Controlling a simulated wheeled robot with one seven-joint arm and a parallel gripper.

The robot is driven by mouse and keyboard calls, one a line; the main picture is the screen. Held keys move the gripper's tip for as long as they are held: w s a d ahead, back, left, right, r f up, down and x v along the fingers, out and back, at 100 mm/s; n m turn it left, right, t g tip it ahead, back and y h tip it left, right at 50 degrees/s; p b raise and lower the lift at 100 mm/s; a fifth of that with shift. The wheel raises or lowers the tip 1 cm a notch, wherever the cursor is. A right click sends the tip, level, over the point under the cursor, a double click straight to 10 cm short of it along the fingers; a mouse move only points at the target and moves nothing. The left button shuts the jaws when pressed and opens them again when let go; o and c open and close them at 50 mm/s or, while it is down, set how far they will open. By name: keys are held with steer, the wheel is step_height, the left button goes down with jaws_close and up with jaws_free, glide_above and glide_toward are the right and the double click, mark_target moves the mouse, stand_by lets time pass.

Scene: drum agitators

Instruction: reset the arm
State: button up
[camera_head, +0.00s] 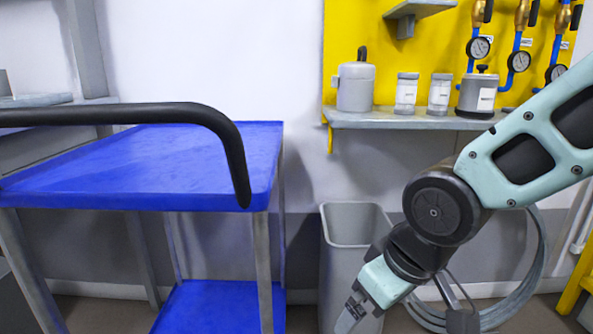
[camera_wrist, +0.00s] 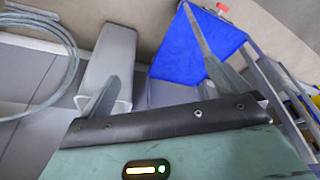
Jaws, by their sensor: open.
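My arm reaches in from the right in the head view and bends downward at the elbow. My gripper (camera_head: 348,318) is low, in front of the grey bin and near the bottom edge of the picture. In the wrist view my gripper (camera_wrist: 150,45) shows two fingers spread wide apart with nothing between them. The fingers are open and empty. The fingertips are only partly clear in the head view.
A blue cart (camera_head: 150,165) with a black handle stands at the left. A grey bin (camera_head: 343,240) stands beside it, behind my gripper. A shelf (camera_head: 400,119) with several containers and gauges hangs on the yellow panel. A coiled hose (camera_wrist: 40,65) lies at the left in the wrist view.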

steer(key=s+d+g+h+p, duration=0.1)
steer(key=s+d+g, duration=0.2)
steer(key=s, duration=1)
step_height(320, 180, up, 36)
steer(key=p, duration=3.6)
steer(key=shift+n, duration=0.3)
steer(key=shift+w+a, duration=0.1)
